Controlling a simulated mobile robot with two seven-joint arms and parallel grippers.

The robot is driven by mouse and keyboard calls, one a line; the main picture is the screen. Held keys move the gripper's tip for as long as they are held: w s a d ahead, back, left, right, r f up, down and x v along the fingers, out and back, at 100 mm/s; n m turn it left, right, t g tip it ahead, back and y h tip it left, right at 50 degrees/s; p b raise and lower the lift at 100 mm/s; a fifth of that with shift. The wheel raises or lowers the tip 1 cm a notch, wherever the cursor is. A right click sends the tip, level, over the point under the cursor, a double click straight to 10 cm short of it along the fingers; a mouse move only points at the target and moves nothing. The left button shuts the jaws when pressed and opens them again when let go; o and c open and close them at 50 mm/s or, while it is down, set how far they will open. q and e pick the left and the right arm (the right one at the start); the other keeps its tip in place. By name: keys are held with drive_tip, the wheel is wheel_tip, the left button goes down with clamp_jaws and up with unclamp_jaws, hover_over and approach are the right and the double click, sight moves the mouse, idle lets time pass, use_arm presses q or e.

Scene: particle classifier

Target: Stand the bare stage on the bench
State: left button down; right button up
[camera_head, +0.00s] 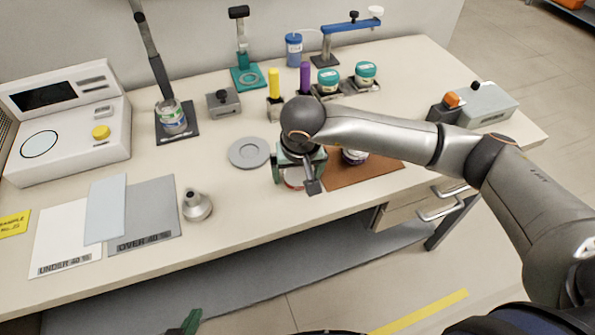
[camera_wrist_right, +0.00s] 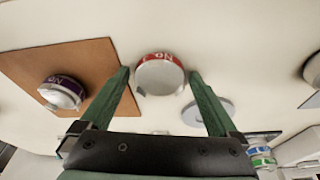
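A white round stage with a red label (camera_wrist_right: 160,75) is between the fingers of my right gripper (camera_wrist_right: 160,78) in the right wrist view. Small gaps show between it and both green fingers, so the gripper looks open around it. In the head view its red band (camera_head: 292,183) shows just under my right gripper (camera_head: 298,175), which hides most of it. It is beside the brown mat; I cannot tell whether it touches the bench (camera_head: 235,205). A similar purple-labelled stage (camera_wrist_right: 62,92) sits on the mat. My left gripper (camera_head: 187,322) barely shows at the bottom of the head view.
The brown mat (camera_head: 370,175) is right of my right gripper. A flat grey disc (camera_head: 249,153) is to its left. Lidded teal jars (camera_head: 365,72) stand at the back.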

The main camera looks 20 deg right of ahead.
drive_tip(key=shift+r, duration=0.6)
drive_tip(key=v, duration=1.1)
drive_tip(key=shift+s+r, duration=0.1)
drive_tip(key=shift+s, duration=0.1)
